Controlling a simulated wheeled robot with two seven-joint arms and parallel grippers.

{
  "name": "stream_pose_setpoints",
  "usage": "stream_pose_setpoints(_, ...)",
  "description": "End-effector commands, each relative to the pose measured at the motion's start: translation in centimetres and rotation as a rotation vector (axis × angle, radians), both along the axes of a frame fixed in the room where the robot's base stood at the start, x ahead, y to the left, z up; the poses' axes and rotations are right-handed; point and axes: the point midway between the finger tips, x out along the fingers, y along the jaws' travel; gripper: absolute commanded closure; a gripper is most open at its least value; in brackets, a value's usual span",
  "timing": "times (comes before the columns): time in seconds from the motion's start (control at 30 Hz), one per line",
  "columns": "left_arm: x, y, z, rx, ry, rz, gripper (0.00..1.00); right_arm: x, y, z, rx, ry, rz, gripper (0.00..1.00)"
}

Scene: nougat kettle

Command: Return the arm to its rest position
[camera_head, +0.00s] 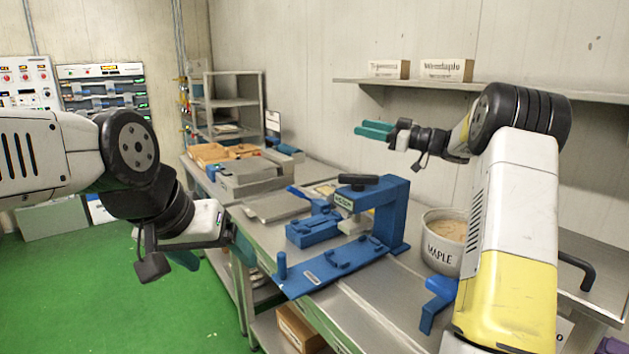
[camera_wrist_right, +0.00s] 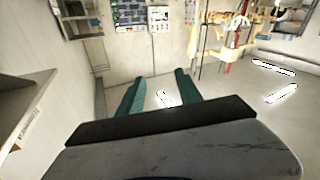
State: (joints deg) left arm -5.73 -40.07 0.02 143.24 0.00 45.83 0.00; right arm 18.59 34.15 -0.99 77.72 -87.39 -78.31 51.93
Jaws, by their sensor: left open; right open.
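My right gripper (camera_head: 374,130) is raised above the back part of the bench, its green fingers pointing left. It is open and empty; its two fingers also show apart in the right wrist view (camera_wrist_right: 158,92), with nothing between them. My left gripper (camera_head: 212,256) hangs low at the front left edge of the bench, partly hidden behind its own wrist. It looks empty, with its green fingertips near the bench edge. A blue press (camera_head: 393,213) stands on the bench between the two arms, and neither gripper touches it.
A wall shelf (camera_head: 520,91) with boxes (camera_head: 447,70) runs behind my right arm. Metal trays (camera_head: 275,207) lie on the bench left of the press. The green floor (camera_head: 110,290) at left is clear.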

Motion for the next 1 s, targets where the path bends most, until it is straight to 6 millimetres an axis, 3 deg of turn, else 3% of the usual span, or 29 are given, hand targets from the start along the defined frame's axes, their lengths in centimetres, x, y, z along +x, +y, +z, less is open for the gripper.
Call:
stream_pose_setpoints(0.03, 0.0, 0.0, 0.0, 0.000, 0.000, 0.000, 0.19, 0.2, 0.3, 3.3, 0.004, -0.036, -0.103, 0.58)
stream_pose_setpoints(0.1, 0.0, 0.0, 0.0, 0.000, -0.001, 0.000, 0.19, 0.6, -0.1, 6.7, 0.012, -0.062, -0.266, 0.58)
stream_pose_setpoints(0.2, 0.0, 0.0, 0.0, 0.000, -0.001, 0.000, 0.19, -0.2, -1.5, 10.2, 0.018, -0.052, -0.493, 0.58)
stream_pose_setpoints(0.3, 0.0, 0.0, 0.0, 0.000, -0.001, 0.000, 0.19, -2.6, -3.2, 11.7, 0.014, 0.011, -0.695, 0.58)
stream_pose_setpoints(0.37, 0.0, 0.0, 0.0, 0.000, -0.001, 0.000, 0.19, -4.7, -4.1, 11.6, 0.006, 0.073, -0.799, 0.58)
stream_pose_setpoints(0.47, 0.0, 0.0, 0.0, 0.000, -0.001, 0.000, 0.19, -9.2, -5.2, 9.9, -0.018, 0.211, -0.935, 0.58)
stream_pose_setpoints(0.63, 0.0, 0.0, 0.0, 0.000, -0.001, 0.000, 0.19, -18.8, -5.0, 3.8, -0.088, 0.503, -1.048, 0.58)
stream_pose_setpoints(0.8, 0.0, 0.0, 0.0, 0.000, -0.001, 0.000, 0.19, -28.2, -2.8, -2.7, -0.172, 0.774, -1.028, 0.58)
stream_pose_setpoints(1.0, 0.0, 0.0, 0.0, 0.000, -0.001, 0.000, 0.19, -37.6, 0.7, -8.8, -0.262, 1.017, -0.920, 0.58)
